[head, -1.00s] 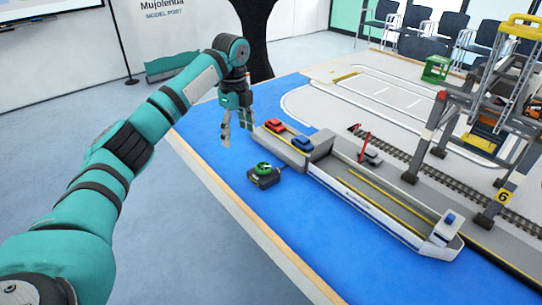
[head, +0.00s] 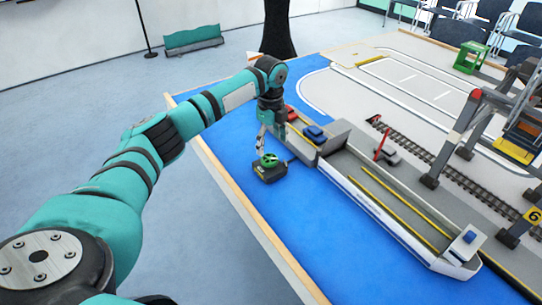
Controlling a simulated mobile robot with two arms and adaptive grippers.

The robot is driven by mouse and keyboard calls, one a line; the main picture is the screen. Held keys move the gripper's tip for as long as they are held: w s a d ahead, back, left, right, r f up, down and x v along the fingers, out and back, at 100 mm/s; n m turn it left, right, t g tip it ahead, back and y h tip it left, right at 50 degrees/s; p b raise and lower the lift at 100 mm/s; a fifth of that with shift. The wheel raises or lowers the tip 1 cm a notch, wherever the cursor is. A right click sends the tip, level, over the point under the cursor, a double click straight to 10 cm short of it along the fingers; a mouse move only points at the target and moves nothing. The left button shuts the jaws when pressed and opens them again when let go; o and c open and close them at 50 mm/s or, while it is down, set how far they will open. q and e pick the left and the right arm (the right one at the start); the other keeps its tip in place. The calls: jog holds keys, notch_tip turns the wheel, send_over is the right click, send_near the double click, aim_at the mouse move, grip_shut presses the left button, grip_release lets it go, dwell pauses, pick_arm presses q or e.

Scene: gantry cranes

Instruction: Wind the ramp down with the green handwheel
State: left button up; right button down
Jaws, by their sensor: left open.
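The green handwheel (head: 269,159) sits on top of a small dark box (head: 270,173) on the blue table surface, left of the model ship. My left gripper (head: 271,143) is open, with its fingers pointing down just behind and above the handwheel; I cannot tell whether a finger touches it. My right gripper is not in view.
The long ship (head: 385,210) lies right of the handwheel box. A red car (head: 291,113) and a blue car (head: 314,133) stand behind it on a grey strip. A gantry crane (head: 500,125) stands at right. Blue surface in front of the box is clear.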

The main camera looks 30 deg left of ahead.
aim_at(271, 159)
pick_arm(q)
notch_tip(271, 159, down, 6)
jog(key=shift+r, duration=0.2)
jog(key=shift+f, duration=0.35)
jog(key=c, duration=1.1)
jog(key=shift+c, duration=0.4)
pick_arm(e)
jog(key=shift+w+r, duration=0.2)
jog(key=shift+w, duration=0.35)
